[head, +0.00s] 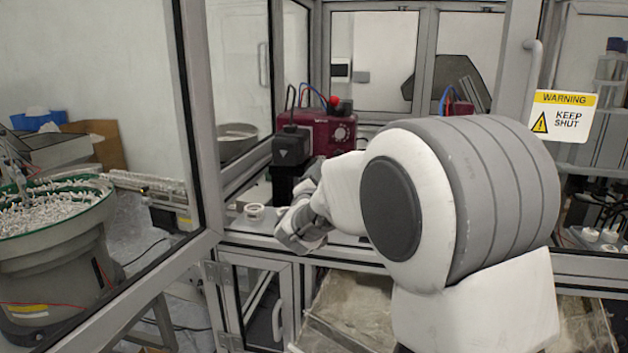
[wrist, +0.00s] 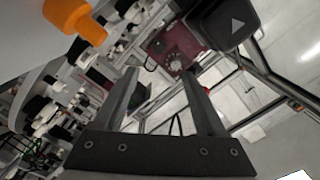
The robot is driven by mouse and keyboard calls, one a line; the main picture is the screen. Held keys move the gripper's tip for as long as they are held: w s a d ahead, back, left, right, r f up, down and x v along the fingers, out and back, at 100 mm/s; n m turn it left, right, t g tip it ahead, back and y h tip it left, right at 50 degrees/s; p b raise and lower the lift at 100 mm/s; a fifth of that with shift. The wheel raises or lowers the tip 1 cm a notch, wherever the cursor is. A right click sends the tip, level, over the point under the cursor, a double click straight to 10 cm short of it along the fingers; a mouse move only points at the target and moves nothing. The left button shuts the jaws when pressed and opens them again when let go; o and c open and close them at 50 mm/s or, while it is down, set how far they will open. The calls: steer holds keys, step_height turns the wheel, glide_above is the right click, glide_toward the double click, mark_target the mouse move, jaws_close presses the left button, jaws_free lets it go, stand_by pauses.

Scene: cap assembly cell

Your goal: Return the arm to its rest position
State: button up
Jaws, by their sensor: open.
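My arm (head: 450,200) reaches across the right half of the head view, through the cell's opening, with its wrist end (head: 305,225) bent low in front of the bench. The fingers cannot be made out in the head view. In the wrist view my gripper (wrist: 160,78) shows two dark fingers standing well apart, with nothing held between them. Beyond the fingertips are a dark red machine (wrist: 172,50) and a black block with a triangle mark (wrist: 226,22). An orange part (wrist: 75,18) is at the upper left.
A small white ring-shaped part (head: 255,212) sits on the bench left of my wrist. The red machine (head: 325,130) stands behind the black block (head: 291,148). Metal frame posts (head: 200,120) and a door with a warning sign (head: 562,115) flank my arm. A green-rimmed feeder bowl (head: 50,225) stands left.

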steer(key=s+a+r+n+g+y, duration=0.15)
steer(key=s+n+g+y, duration=0.25)
steer(key=s+n+y, duration=0.7)
steer(key=s+d+f+g+h, duration=0.2)
steer(key=s+f, duration=0.1)
steer(key=s, duration=0.7)
steer(key=s+d+f+n+g+h, duration=0.1)
steer(key=s+d+f+g+h, duration=0.1)
steer(key=s, duration=0.8)
steer(key=s+d+f+n+g+h, duration=0.1)
steer(key=s+d+f+g, duration=0.2)
steer(key=s, duration=0.7)
steer(key=shift+d+f+h, duration=0.2)
steer(key=shift+f+h, duration=0.2)
steer(key=shift+f, duration=0.45)
